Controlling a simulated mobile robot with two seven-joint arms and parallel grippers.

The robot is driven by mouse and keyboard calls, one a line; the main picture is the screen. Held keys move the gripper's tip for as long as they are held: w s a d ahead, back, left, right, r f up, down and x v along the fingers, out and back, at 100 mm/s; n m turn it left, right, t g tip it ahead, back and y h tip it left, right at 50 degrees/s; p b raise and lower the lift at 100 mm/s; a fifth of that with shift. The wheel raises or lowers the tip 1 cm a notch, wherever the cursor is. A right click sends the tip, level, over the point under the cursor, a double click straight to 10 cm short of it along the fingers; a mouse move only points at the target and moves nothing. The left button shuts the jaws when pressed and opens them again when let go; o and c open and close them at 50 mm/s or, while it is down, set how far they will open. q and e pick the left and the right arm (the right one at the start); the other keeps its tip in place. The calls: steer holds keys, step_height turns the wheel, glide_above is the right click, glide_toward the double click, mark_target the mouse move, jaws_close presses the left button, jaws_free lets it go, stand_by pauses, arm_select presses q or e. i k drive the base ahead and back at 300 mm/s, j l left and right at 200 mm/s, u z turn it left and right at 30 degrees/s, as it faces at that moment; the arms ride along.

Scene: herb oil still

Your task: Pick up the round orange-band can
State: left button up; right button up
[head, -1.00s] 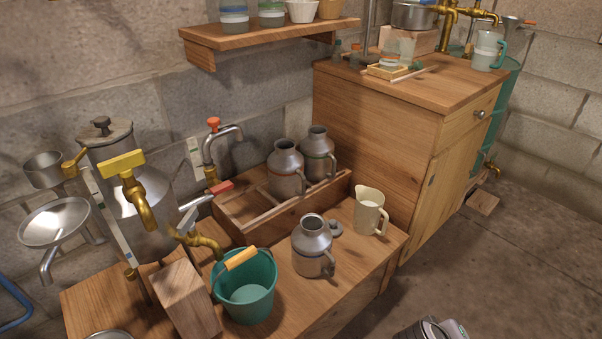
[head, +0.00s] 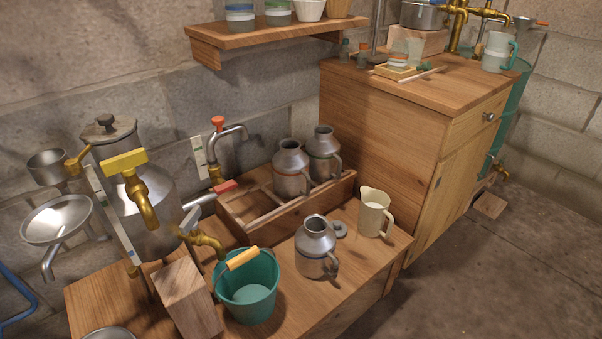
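Several grey metal cans with side handles stand in view. In the tray, the left can (head: 291,172) appears to carry a thin orange-red band around its body. Behind it to the right, another can (head: 322,154) carries a greenish band. A third can (head: 315,250) stands open on the bench in front of the tray; its band colour is too dark to tell. Neither of my grippers is in view.
The divided wooden tray (head: 285,220) sits on the bench. A teal bucket (head: 250,301), a cream jug (head: 374,215) and a small grey lid (head: 340,230) stand near the front can. A red-knobbed tap (head: 218,125) rises behind the tray. A wooden cabinet (head: 385,150) bounds the right.

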mark_target(291, 164)
steer(key=i+l, duration=0.2)
steer(key=l, duration=0.15)
steer(key=i+l, duration=0.25)
steer(key=i+l+u, duration=0.1)
steer(key=u, duration=0.3)
steer(key=l+u, duration=0.3)
steer(key=u, duration=0.15)
